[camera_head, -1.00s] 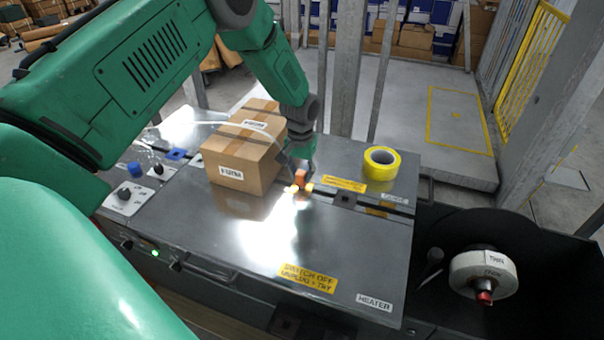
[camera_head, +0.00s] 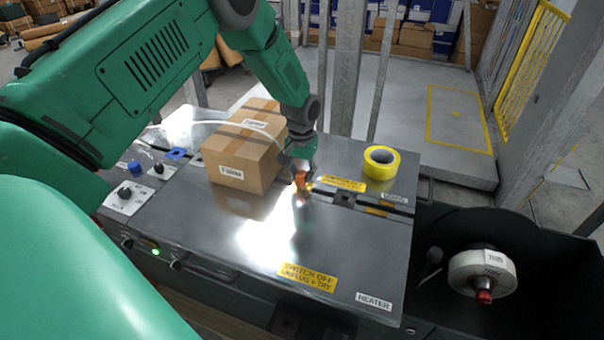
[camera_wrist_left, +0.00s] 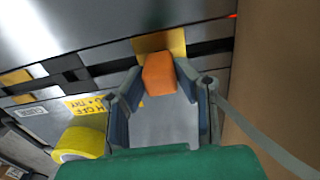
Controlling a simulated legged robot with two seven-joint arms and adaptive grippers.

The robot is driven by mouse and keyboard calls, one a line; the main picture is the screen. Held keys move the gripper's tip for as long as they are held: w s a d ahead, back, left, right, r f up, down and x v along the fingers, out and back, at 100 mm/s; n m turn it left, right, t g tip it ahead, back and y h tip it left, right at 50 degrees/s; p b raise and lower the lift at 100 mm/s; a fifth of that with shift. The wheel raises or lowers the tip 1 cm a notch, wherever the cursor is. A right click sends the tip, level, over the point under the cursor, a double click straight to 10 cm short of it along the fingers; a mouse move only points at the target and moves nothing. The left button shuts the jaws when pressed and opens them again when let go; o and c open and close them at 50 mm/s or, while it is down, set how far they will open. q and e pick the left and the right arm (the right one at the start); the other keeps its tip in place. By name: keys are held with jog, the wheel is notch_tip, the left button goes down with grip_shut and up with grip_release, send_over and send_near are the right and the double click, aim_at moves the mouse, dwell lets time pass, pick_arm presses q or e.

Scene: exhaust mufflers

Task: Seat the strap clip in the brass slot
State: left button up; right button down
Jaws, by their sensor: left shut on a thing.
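The orange strap clip (camera_wrist_left: 159,75) is between the fingertips of my left gripper (camera_wrist_left: 162,84). The gripper is shut on it. In the head view, the left gripper (camera_head: 301,172) points down beside the carton, with the clip (camera_head: 302,183) at its tips. The brass slot (camera_wrist_left: 160,43) is a brass-coloured plate at the dark groove, directly beyond the clip in the wrist view. The clip overlaps its near edge there, and I cannot tell whether they touch. A pale strap (camera_wrist_left: 262,136) runs beside the gripper. My right gripper is not in view.
The cardboard carton (camera_head: 240,155) stands close to the left of the gripper. A yellow tape roll (camera_head: 380,162) lies to the right on the metal bench (camera_head: 345,255). The bench's front is clear. A white label roll (camera_head: 481,273) sits in a dark bin at right.

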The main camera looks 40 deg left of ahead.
aim_at(301, 172)
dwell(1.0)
pick_arm(q)
jog(key=shift+f, duration=0.35)
dwell(0.3)
jog(key=o, duration=1.1)
jog(key=shift+r, duration=0.1)
notch_tip(301, 172, up, 12)
jog(key=shift+a+f, duration=0.15)
jog(key=shift+f, duration=0.05)
